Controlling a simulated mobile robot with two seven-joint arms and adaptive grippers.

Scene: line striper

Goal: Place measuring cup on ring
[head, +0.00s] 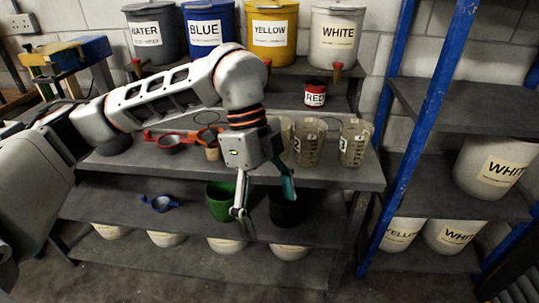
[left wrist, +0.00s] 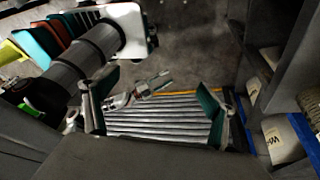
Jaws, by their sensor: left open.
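Clear measuring cups with dark markings stand on the upper bench shelf in the head view: one in the middle (head: 308,145), one at the right (head: 354,143), and one partly hidden behind my arm (head: 286,131). Red ring-like pieces (head: 171,143) lie left of my wrist; I cannot tell which is the task's ring. My left gripper (head: 265,201) points down in front of the bench edge, fingers apart and empty. Its fingers also show apart in the left wrist view (left wrist: 154,110). My right gripper is not in view.
A green cup (head: 221,201) and a dark cup (head: 286,212) are on the lower shelf behind the gripper. A blue piece (head: 160,203) lies left of them. Labelled buckets (head: 334,38) and a small red tin (head: 315,95) stand behind. A blue rack post (head: 412,125) is at right.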

